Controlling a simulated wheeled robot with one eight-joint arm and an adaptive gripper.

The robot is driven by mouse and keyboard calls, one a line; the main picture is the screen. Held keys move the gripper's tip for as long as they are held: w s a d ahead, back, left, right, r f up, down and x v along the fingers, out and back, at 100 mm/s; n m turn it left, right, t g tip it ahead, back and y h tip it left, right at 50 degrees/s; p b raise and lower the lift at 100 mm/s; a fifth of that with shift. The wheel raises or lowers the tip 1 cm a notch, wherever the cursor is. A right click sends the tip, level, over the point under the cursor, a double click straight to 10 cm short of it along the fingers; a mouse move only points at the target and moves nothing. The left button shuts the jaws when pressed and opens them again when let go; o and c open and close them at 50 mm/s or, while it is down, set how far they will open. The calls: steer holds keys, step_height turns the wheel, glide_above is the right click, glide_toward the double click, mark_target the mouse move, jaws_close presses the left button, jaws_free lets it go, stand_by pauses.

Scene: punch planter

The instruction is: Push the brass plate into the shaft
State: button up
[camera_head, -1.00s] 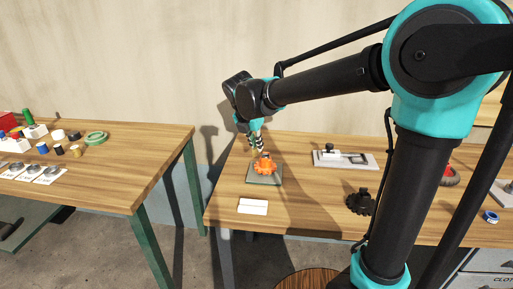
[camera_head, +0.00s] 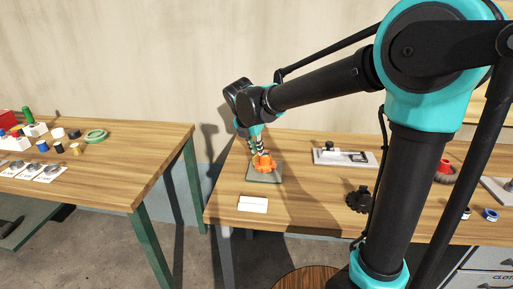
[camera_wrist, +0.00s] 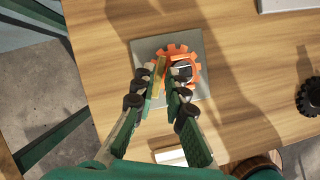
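The brass plate (camera_wrist: 157,76) shows in the wrist view as a narrow upright strip between my fingertips, against the left one. My gripper (camera_wrist: 163,84) seems shut on it, though a small gap shows at the right finger. An orange toothed part (camera_head: 263,163) sits on a grey square base plate (camera_head: 265,177) on the table. In the wrist view the orange part (camera_wrist: 187,56) has a dark and silvery centre (camera_wrist: 182,71), partly hidden by my right fingertip. My gripper (camera_head: 256,153) is right over the orange part, and I cannot tell whether they touch. The shaft opening is not clearly visible.
A white block (camera_head: 252,204) lies in front of the base plate. A pale fixture (camera_head: 345,157) is behind to the right, and a black gear (camera_head: 360,199) nearer on the right. A red part (camera_head: 445,168) stands farther right. Another table (camera_head: 120,180) with small parts is left, across a gap.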

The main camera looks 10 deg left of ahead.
steer(key=shift+o, duration=1.3)
steer(key=shift+r, duration=0.3)
steer(key=v, duration=1.2)
steer(key=shift+r, duration=0.35)
